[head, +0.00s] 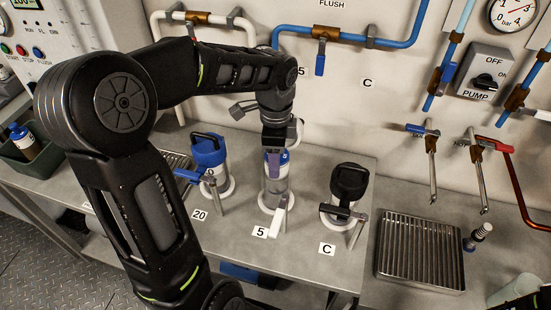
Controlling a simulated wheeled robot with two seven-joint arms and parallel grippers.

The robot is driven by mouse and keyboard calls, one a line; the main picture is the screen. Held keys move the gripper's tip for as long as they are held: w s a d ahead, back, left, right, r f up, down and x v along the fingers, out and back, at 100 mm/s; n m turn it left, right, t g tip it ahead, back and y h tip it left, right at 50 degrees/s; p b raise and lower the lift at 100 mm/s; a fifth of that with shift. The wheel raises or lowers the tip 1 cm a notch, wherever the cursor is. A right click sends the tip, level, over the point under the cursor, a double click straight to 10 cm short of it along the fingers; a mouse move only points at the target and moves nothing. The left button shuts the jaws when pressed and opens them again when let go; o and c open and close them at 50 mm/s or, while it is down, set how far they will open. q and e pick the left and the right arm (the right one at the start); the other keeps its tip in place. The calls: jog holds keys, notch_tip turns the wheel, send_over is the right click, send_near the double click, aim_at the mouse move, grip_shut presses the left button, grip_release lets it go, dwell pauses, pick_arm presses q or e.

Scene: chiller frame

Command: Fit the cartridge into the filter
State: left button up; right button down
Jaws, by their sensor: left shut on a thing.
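My left gripper (275,143) points down over the middle filter housing, marked 5. It is shut on a pale cartridge with a blue band (277,160). The clear middle housing (271,198) is below and around the cartridge's lower part in the picture; I cannot tell how deep the cartridge sits. A white lever (280,218) is at this housing's front. The left housing, marked 20, has a blue cap (208,151). The right housing, marked C, has a black cap (349,182). My right gripper is not in view.
A ribbed metal drip tray (420,252) is on the counter at the right, with a small dark-and-white object (478,236) beside it. Pipes, taps and a pump switch (486,80) line the back wall.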

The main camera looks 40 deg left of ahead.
pick_arm(q)
jog(key=shift+f, duration=0.1)
jog(key=shift+f+b, duration=0.45)
jog(key=shift+f, duration=0.05)
jog(key=o, duration=1.5)
jog(key=shift+r, duration=0.15)
notch_tip(320, 180, up, 13)
jog(key=shift+p, duration=0.45)
